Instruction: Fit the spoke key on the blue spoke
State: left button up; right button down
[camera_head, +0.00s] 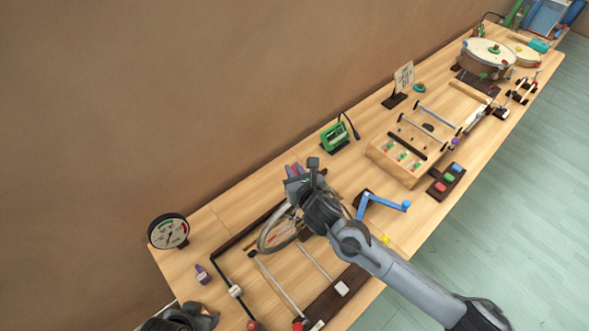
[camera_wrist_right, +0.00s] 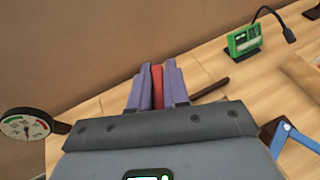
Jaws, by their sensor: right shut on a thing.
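My right gripper (camera_head: 296,169) is shut on a red piece, which I take to be the spoke key (camera_wrist_right: 157,86); it shows between the purple-blue fingers in the right wrist view. The gripper is above the back of the table, close to the wall side of the spoked wheel (camera_head: 275,238). The wheel is partly hidden by my right arm, and I cannot make out the blue spoke. Whether the key touches the wheel cannot be told. A dark grey part at the bottom left edge looks like my left gripper (camera_head: 188,318); its fingers are not clear.
A round dial gauge (camera_head: 169,232) stands left of the wheel, and a green device (camera_head: 336,137) stands behind. A blue crank (camera_head: 384,202) is right of my wrist. Metal rods (camera_head: 280,284) lie in front. The wall runs close along the table's back edge.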

notch_tip(320, 180, down, 2)
jog(key=shift+f+b, duration=0.1)
jog(key=shift+b, duration=0.55)
dwell(0.7)
dwell(0.6)
jog(key=shift+f+b, duration=0.6)
jog(key=shift+f, duration=0.1)
jog(key=shift+f+b, duration=0.5)
jog(key=shift+f, duration=0.1)
jog(key=c, duration=1)
grip_release()
